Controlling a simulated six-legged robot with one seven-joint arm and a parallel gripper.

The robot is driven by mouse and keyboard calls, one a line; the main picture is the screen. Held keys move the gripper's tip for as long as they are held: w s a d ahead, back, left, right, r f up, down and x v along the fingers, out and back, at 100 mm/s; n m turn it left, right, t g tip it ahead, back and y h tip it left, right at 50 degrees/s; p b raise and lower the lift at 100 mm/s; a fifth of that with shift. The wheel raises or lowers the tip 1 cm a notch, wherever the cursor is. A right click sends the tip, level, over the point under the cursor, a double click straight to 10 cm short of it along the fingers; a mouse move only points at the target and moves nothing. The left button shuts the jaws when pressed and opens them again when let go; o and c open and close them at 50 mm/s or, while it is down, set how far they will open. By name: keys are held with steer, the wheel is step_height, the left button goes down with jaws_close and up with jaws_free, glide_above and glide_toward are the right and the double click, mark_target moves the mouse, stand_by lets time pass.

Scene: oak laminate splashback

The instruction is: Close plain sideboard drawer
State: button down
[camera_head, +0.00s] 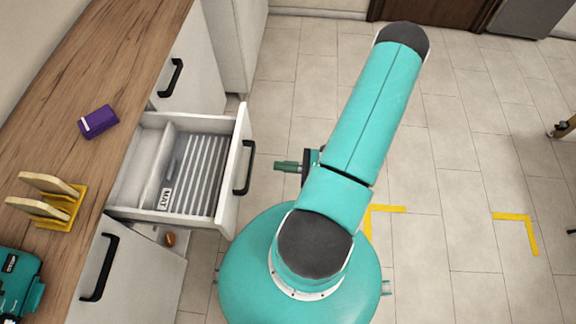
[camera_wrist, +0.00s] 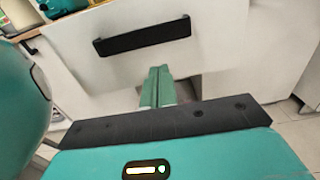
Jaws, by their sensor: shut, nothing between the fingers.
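The sideboard drawer (camera_head: 150,216) is pulled out from under the wooden worktop, with its white front and black bar handle (camera_head: 244,167) facing my arm. Inside lie a ribbed grey mat marked MAT (camera_head: 197,172) and a divider. My gripper (camera_head: 286,166) is just right of the handle in the head view, apart from it. In the wrist view my gripper (camera_wrist: 158,88) is shut and empty, its fingers pointing at the white drawer front (camera_wrist: 215,62), below the black handle (camera_wrist: 143,37). Whether the fingertips touch the front I cannot tell.
On the worktop (camera_head: 90,60) are a purple box (camera_head: 98,121), a yellow rack with wooden boards (camera_head: 62,215) and a teal appliance (camera_head: 18,285). White cabinet fronts with black handles flank the drawer. A small brown object (camera_head: 169,239) shows below it. The tiled floor at right is mostly clear.

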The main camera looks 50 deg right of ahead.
mark_target(241, 163)
steer(key=x, duration=0.9)
steer(key=shift+w+a, duration=0.2)
steer(key=shift+w, duration=0.05)
steer(key=shift+w+a, duration=0.1)
